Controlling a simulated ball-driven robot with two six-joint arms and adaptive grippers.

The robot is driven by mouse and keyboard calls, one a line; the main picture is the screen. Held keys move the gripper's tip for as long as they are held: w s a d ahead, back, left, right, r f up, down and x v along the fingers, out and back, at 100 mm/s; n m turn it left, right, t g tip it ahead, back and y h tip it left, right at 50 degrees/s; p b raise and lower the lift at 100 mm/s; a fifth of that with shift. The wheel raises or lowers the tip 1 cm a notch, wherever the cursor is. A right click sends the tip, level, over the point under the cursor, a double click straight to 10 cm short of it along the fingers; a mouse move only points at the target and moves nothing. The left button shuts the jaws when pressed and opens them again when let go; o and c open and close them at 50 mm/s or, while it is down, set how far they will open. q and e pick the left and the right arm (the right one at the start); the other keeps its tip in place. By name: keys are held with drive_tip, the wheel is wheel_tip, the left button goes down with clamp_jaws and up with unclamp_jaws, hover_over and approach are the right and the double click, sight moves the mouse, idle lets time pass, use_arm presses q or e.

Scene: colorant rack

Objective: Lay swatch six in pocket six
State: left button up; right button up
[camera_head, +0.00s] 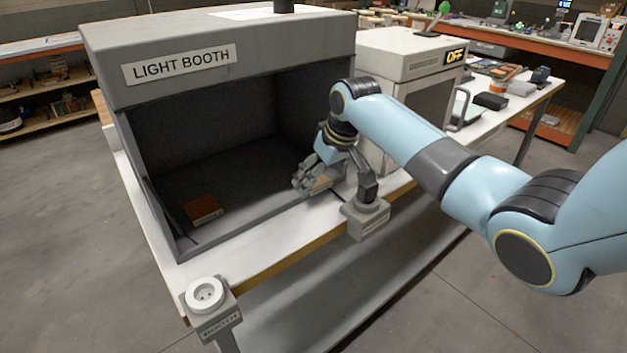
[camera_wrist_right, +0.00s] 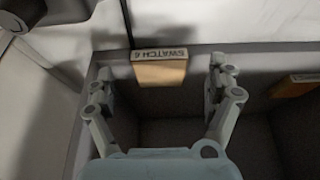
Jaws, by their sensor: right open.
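Swatch six (camera_wrist_right: 160,73) is a tan block whose printed label reads SWATCH 6, upside down in the right wrist view. It shows between the two spread fingers of my right gripper (camera_wrist_right: 162,82), with gaps on both sides. I cannot make out pocket six. My left gripper is not in view.
A second brown swatch (camera_head: 203,209) lies on the booth floor, toward the left. A grey labelled block (camera_head: 367,220) sits at the table edge below my right gripper. Another grey block with a round white top (camera_head: 206,294) is at the front left corner. A white OFF cabinet (camera_head: 405,52) stands right.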

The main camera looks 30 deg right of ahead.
drive_tip(key=shift+x, duration=0.95)
drive_tip(key=c, duration=1.3)
drive_tip(key=shift+r, duration=0.15)
